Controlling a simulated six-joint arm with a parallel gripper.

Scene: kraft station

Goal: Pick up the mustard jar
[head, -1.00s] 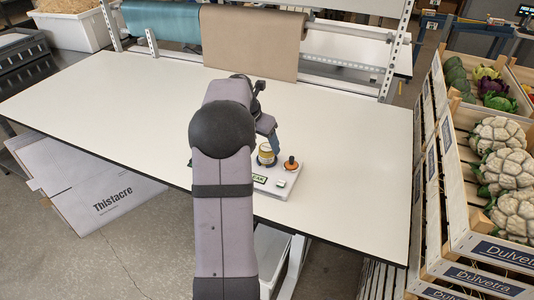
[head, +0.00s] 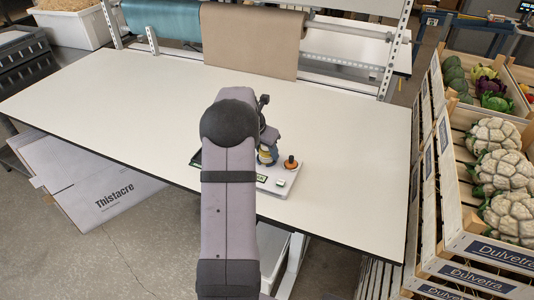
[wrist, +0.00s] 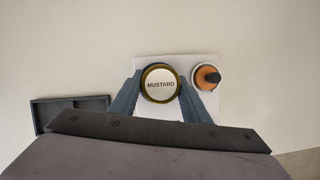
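The mustard jar (wrist: 160,84) shows from above in the wrist view, with a white lid lettered MUSTARD and a gold rim. In the head view only part of the jar (head: 265,156) shows beside my arm. It stands upright on a white board (head: 285,190) on the table. My gripper (wrist: 160,76) is lowered over it, with one blue-grey finger on each side of the lid. The fingers are apart, close to the jar's sides. Whether they touch it is hidden.
An orange piece with a dark knob (wrist: 206,77) is close to the right finger. A dark shallow tray (wrist: 70,110) lies to the left. The rest of the white table (head: 120,110) is largely clear. Vegetable crates (head: 480,245) stand beyond its right edge.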

